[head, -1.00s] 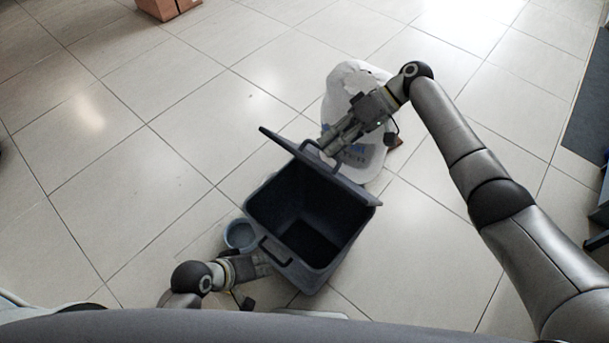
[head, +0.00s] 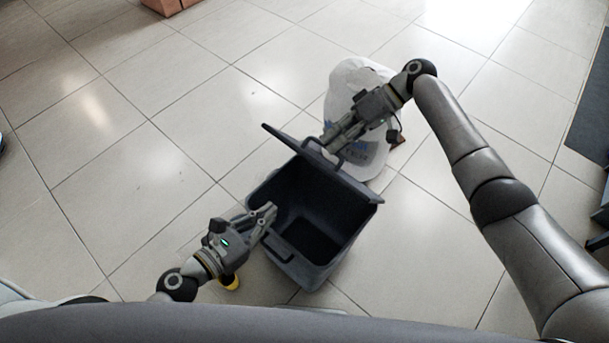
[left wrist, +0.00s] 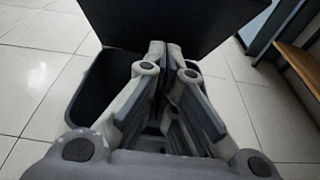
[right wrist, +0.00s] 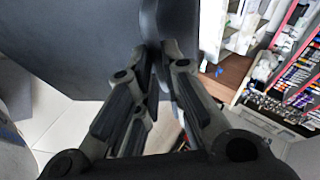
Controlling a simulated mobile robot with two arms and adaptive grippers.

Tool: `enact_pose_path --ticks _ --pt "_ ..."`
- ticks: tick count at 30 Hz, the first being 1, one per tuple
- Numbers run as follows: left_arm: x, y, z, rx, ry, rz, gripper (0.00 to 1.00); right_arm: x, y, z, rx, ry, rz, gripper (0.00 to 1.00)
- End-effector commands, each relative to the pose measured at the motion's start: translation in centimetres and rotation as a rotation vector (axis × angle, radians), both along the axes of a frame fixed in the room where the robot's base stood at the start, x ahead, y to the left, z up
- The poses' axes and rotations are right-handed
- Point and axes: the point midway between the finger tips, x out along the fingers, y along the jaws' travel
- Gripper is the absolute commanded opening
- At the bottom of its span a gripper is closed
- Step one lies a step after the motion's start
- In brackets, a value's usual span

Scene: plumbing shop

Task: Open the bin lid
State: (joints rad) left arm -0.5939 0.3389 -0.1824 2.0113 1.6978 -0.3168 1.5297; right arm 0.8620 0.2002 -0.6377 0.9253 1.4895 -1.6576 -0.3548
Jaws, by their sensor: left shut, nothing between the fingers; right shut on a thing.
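The dark grey bin (head: 341,253) stands on the tiled floor, and its inside shows. Its lid (head: 360,188) is raised along the far side and tilted up. The lid also shows as a dark panel in the left wrist view (left wrist: 150,22) and the right wrist view (right wrist: 85,40). My left gripper (head: 271,210) is shut and empty above the bin's left rim. Its closed fingers (left wrist: 165,48) show in front of the bin opening.
A white bag (head: 352,78) stands just behind the lid and my right gripper. A yellow object (head: 230,284) shows partly under my left arm. Cardboard boxes (head: 163,6) lie at the far back left. Shelves of goods (right wrist: 295,75) show right.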

Motion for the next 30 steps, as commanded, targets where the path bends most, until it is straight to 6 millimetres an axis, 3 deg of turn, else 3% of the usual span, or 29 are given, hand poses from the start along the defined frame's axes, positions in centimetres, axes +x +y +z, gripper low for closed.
enact_pose_path --ticks 8,19,30 --pt "2.3 -1.5 -0.4 -0.02 0.006 0.009 0.0 0.0 -0.3 -0.4 -0.01 0.002 -0.003 0.0" --pt "8.4 -5.9 -2.0 -0.02 0.007 0.009 0.0 0.0 -0.3 -0.4 -0.01 0.002 -0.003 0.0" --pt "10.3 -7.4 -0.1 -0.019 0.007 0.008 0.0 0.0 -0.3 -0.4 -0.01 0.002 -0.003 0.0"
